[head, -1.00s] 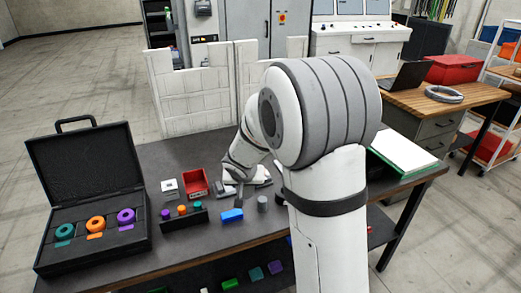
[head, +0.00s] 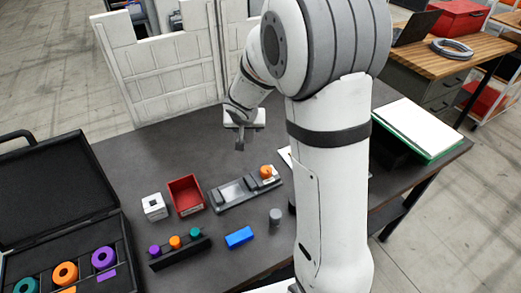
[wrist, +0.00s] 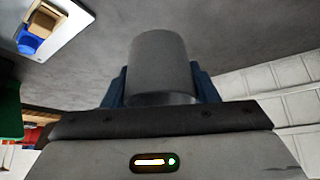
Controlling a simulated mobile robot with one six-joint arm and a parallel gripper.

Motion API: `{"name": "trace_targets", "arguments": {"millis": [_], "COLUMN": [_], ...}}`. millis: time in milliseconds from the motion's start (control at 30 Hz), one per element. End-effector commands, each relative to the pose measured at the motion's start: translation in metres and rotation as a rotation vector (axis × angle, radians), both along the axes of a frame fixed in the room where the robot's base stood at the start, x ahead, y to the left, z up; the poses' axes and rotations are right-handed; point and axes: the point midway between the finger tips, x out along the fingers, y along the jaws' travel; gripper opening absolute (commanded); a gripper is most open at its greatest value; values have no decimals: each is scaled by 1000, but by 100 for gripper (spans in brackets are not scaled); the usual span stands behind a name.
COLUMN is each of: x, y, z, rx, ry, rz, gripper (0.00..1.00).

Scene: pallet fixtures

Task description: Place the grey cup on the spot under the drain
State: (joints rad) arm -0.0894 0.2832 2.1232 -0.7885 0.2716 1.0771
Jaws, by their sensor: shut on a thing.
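My gripper (head: 239,143) is raised above the back of the dark table, beyond the fixtures. In the wrist view its blue fingers (wrist: 160,88) are shut on a grey cup (wrist: 158,62), a plain round cylinder. In the head view the held cup is small and hard to tell from the fingers. I cannot pick out the drain or the spot under it with certainty. A low grey fixture (head: 233,192) with a pale panel and an orange round piece (head: 266,172) stands nearer the front.
A second grey cylinder (head: 275,217) stands by a blue block (head: 239,237). A red bin (head: 186,194), a white block (head: 154,207), a rack (head: 180,250) of coloured pieces and an open black case (head: 60,205) lie left. White panels (head: 165,75) stand behind. The table's back left is clear.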

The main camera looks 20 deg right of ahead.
Motion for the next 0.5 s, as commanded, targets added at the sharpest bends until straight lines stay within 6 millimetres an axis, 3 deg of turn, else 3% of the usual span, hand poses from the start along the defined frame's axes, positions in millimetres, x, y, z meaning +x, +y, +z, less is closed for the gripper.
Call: {"name": "trace_targets", "arguments": {"millis": [267, 500], "x": [0, -7], "y": [-8, -9], "z": [0, -15], "rx": [0, -5], "ry": [0, -5], "rz": [-14, 7], "gripper": [31, 31]}}
